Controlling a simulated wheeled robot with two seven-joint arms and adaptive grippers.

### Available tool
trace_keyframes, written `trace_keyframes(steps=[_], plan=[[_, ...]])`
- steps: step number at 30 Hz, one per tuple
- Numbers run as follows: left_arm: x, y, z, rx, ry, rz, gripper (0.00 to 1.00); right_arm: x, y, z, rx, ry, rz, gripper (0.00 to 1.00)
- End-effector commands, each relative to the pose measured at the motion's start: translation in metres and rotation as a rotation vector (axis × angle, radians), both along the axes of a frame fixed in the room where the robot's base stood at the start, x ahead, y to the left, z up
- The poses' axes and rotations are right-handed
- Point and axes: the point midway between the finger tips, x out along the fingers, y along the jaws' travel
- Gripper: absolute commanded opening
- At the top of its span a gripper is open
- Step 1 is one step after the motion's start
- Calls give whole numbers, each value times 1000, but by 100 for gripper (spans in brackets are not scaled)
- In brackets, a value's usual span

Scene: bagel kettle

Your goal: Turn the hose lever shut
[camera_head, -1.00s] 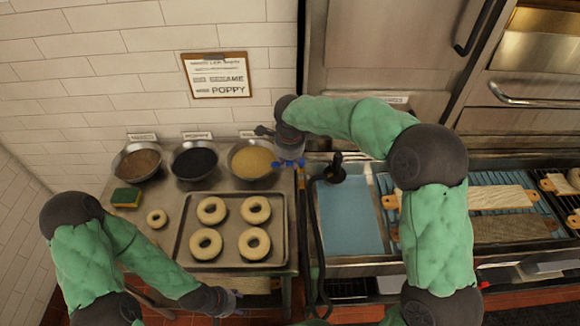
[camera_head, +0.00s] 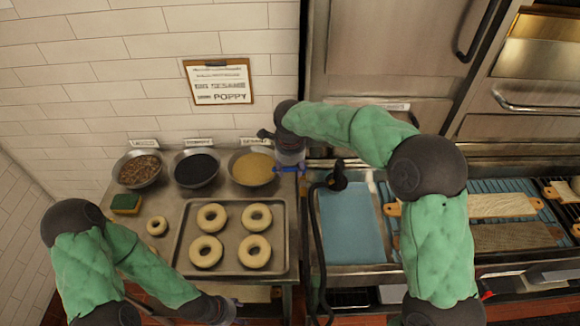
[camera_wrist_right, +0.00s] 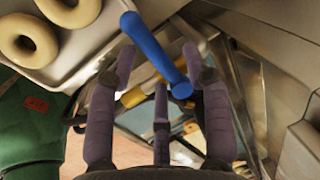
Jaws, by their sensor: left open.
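The blue hose lever (camera_wrist_right: 152,45) runs diagonally across the right wrist view, from upper centre down to between my fingers. In the head view the blue lever (camera_head: 290,169) shows at the right edge of the steel counter, just under my right gripper. My right gripper (camera_wrist_right: 160,70) has its fingers spread, with one on each side of the lever's lower end; I cannot tell whether they touch it. My left gripper (camera_head: 234,306) is open at the bottom of the head view, in front of the counter and away from the lever. The lever's mount is hidden.
A tray (camera_head: 181,250) of bagels sits left of the lever, with a yellow-filled bowl (camera_head: 252,168) behind it. A dark hose (camera_head: 318,235) hangs at the right, beside a blue water basin (camera_head: 350,225).

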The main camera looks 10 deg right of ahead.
Motion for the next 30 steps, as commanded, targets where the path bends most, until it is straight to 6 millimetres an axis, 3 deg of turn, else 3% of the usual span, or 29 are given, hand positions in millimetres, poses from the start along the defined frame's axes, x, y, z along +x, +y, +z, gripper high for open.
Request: trace_keyframes(steps=[10, 24, 30], plan=[[0, 0, 0, 0, 0, 0, 55, -2, 1, 11, 1, -2, 1, 50], [0, 0, 0, 0, 0, 0, 55, -18, 5, 94, 0, -2, 1, 50], [0, 0, 0, 0, 0, 0, 55, -22, 6, 113, 1, 0, 2, 50]])
